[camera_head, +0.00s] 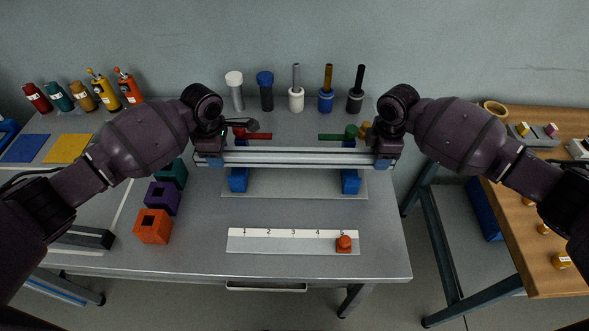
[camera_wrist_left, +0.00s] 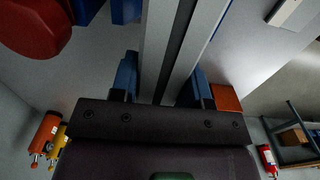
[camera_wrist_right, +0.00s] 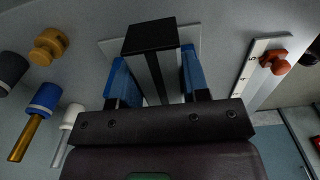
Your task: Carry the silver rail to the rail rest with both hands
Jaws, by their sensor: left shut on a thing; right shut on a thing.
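The silver rail (camera_head: 296,157) is level and spans between my two grippers, crosswise in the head view. My left gripper (camera_head: 210,160) is shut on its left end, and my right gripper (camera_head: 384,160) is shut on its right end. The rail also shows between the blue fingers in the left wrist view (camera_wrist_left: 180,45); a black end cap (camera_wrist_right: 150,38) shows in the right wrist view. The rail rest has two blue supports (camera_head: 238,181) (camera_head: 350,183) on a pale plate (camera_head: 295,187). The rail overlaps the support tops; I cannot tell whether it touches them.
Red (camera_head: 257,136) and green (camera_head: 335,137) handled tools lie behind the rail. Several bottles and holders stand along the back. Coloured blocks (camera_head: 152,226) stand at left. A numbered strip (camera_head: 280,240) with a red knob (camera_head: 344,243) lies in front. A wooden table (camera_head: 545,200) is at right.

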